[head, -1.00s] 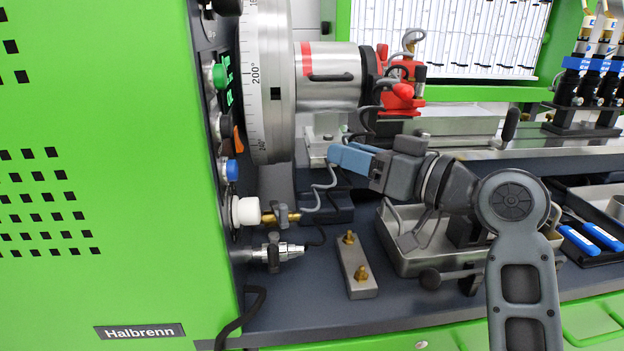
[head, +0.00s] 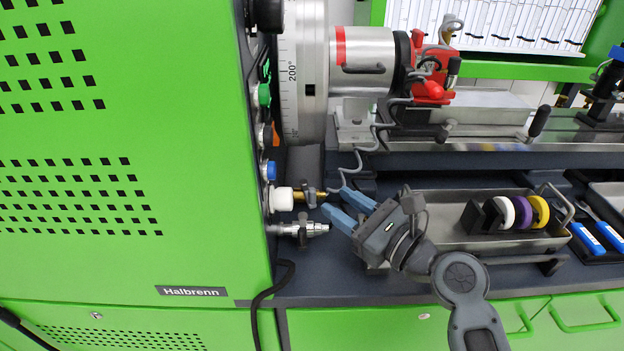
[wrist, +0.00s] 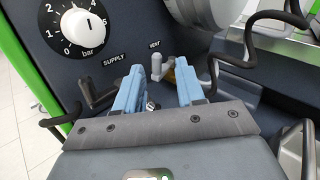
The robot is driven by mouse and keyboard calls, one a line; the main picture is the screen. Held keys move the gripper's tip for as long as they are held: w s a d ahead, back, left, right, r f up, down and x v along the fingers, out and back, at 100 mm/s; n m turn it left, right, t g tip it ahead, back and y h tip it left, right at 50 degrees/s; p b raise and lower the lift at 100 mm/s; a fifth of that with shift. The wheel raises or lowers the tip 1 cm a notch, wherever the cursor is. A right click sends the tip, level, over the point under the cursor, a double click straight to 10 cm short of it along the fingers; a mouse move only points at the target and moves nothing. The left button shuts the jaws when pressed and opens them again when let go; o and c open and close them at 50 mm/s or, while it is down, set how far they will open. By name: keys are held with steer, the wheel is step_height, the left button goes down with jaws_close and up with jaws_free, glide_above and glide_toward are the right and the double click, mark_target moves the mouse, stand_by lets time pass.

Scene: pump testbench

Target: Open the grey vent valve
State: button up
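The grey vent valve lever (wrist: 157,66) stands upright under the VENT label in the wrist view, seen in the gap between my fingertips. Part of the valve body is hidden by the fingers. My gripper (wrist: 160,70) has two blue fingers spread apart with nothing held. Whether the fingertips are beside the lever or short of it is hard to tell. In the head view my gripper (head: 335,199) is open just right of the fittings on the green cabinet's side. Which fitting there is the vent valve is unclear.
A brass fitting (head: 311,195) and a silver fitting (head: 299,230) stick out of the cabinet. A metal tray (head: 450,230) with coloured rings is at right. Cables hang nearby.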

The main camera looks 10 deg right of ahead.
mark_target(315, 193)
steer(key=w+a+m, duration=0.1)
steer(key=w, duration=0.1)
steer(key=w+a, duration=0.2)
steer(key=w+a+m, duration=0.1)
steer(key=w, duration=0.1)
steer(key=shift+a+f+m+p, duration=0.3)
steer(key=shift+a+f, duration=0.05)
steer(key=shift+f, duration=0.05)
jaws_close()
stand_by(0.6)
